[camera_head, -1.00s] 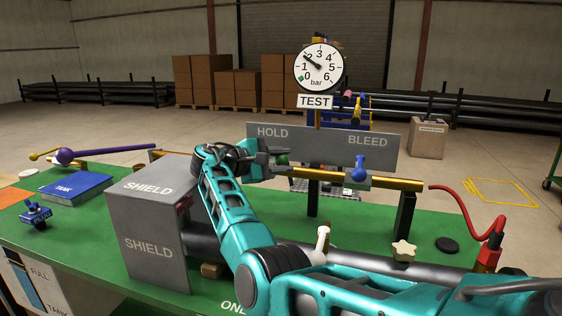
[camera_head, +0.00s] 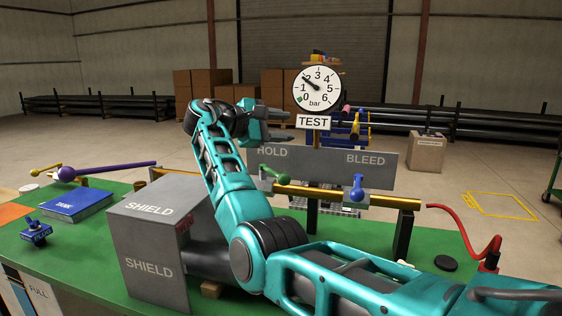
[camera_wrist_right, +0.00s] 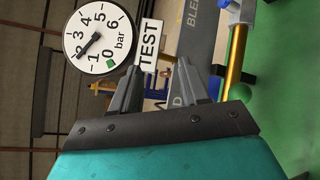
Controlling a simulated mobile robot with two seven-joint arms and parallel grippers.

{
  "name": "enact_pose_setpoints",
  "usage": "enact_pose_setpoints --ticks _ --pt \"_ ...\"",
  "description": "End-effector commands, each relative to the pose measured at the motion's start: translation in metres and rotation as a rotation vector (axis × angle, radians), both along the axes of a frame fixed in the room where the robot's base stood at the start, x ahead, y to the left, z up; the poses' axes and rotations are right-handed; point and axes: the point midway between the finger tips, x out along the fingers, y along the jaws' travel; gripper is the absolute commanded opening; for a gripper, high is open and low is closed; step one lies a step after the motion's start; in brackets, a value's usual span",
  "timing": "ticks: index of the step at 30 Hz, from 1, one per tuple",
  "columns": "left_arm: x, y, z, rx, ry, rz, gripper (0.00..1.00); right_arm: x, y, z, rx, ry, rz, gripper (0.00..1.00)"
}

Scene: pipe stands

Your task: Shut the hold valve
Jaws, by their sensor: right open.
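The hold valve's green handle (camera_head: 274,174) sits on the brass pipe (camera_head: 320,193) below the HOLD label, lying nearly along the pipe with a slight downward tilt to the right. My arm hides the pipe's left part. My left gripper is not in view.
The blue bleed handle (camera_head: 357,187) stands upright to the right. The TEST gauge (camera_head: 316,88) reads a little under 2 bar, close to my right gripper. A grey shield box (camera_head: 150,250) stands at the left, by my forearm. A red hose (camera_head: 470,228) is at the right.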

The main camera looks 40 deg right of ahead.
Motion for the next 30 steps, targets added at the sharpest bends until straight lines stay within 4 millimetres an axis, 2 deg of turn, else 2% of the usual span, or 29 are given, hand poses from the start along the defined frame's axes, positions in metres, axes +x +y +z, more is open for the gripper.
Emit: enact_pose_setpoints --ticks 1,6,12,23,26,30 --pt "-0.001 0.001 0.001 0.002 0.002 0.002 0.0 0.0 -0.001 0.013 0.003 0.001 -0.001 0.45" --pt "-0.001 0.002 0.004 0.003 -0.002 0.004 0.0 -0.001 -0.001 0.044 0.006 0.007 -0.003 0.45" --pt "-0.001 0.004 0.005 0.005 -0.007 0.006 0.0 -0.001 -0.001 0.064 0.009 0.008 -0.003 0.45" --pt "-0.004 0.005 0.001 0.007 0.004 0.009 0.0 0.0 0.0 0.067 0.011 0.01 -0.003 0.44" --pt "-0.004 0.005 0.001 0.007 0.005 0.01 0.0 0.0 -0.003 0.064 0.02 0.002 -0.002 0.34" --pt "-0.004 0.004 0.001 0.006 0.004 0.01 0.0 0.002 -0.023 0.042 0.092 -0.075 0.011 0.21"
